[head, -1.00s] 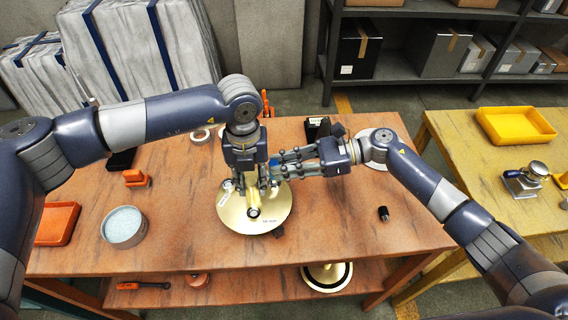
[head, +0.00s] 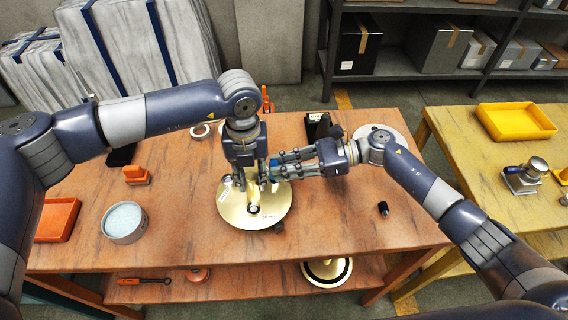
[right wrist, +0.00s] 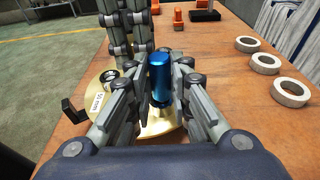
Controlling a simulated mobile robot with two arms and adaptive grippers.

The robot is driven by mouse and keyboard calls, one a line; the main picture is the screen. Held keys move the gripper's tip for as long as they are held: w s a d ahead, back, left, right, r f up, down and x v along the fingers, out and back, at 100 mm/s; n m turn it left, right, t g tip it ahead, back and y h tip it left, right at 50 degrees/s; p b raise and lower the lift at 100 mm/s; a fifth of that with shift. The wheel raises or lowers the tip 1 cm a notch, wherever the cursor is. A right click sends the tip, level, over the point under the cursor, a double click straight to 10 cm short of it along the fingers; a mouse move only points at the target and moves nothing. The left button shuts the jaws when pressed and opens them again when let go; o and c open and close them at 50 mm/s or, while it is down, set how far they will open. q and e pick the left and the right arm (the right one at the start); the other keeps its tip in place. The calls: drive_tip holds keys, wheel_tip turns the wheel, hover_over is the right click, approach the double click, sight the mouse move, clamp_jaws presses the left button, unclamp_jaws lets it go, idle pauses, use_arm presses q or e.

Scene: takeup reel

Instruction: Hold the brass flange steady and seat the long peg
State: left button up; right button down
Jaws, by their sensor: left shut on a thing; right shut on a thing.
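The brass flange (head: 236,214) is a round disc lying flat on the workbench, with labels and a small dark-ringed hole (head: 253,209) near its front. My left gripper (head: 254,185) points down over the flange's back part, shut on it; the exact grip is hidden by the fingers. My right gripper (head: 276,168) reaches in from the right and is shut on a blue cylinder, the long peg (right wrist: 160,78). In the right wrist view the peg stands roughly upright between the fingers over the flange. Its lower end is partly hidden, so I cannot tell whether it is seated.
The wooden bench (head: 330,235) also holds a round tin (head: 125,222), an orange tray (head: 57,220), and a small black cylinder (head: 383,209). White rings (right wrist: 265,64) lie on the far side. The bench's front right is mostly clear. A yellow table (head: 480,170) stands to the right.

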use_arm(q)
drive_tip(key=shift+r, duration=0.1)
use_arm(e)
drive_tip(key=shift+f, duration=0.35)
drive_tip(key=c, duration=0.8)
unclamp_jaws()
drive_tip(key=shift+r, duration=0.1)
drive_tip(key=shift+r, duration=3.45)
drive_tip(key=shift+d, duration=0.1)
drive_tip(key=v, duration=1.2)
use_arm(q)
drive_tip(key=o, duration=1.3)
